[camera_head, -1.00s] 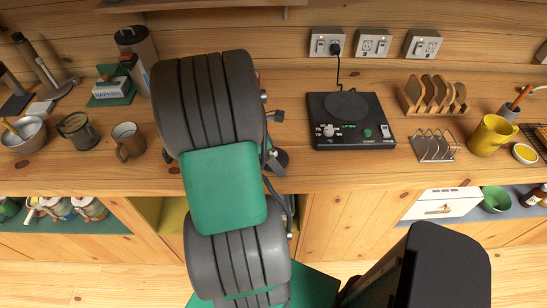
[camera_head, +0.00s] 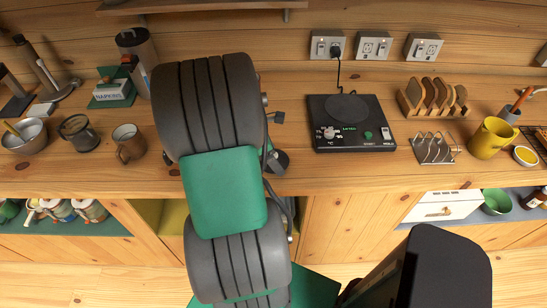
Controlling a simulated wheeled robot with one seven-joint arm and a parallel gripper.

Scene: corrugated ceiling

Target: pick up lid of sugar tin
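No tin can be clearly told as the sugar tin. Several pale tins or jars with brownish tops (camera_head: 90,210) stand on the shelf below the counter at the left, but their labels are too small to read. My arm, with dark ribbed segments and a green panel, crosses the middle of the view and covers part of the counter. My gripper cannot be made out; it seems hidden by the arm.
The wooden counter (camera_head: 345,172) carries a brown mug (camera_head: 130,143), a grey mug (camera_head: 78,132), a metal bowl (camera_head: 25,138) and a napkin box (camera_head: 113,89) at left. Right are a black hotplate (camera_head: 350,133), toast racks (camera_head: 432,98) and a yellow mug (camera_head: 491,138). The counter's front strip is mostly clear.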

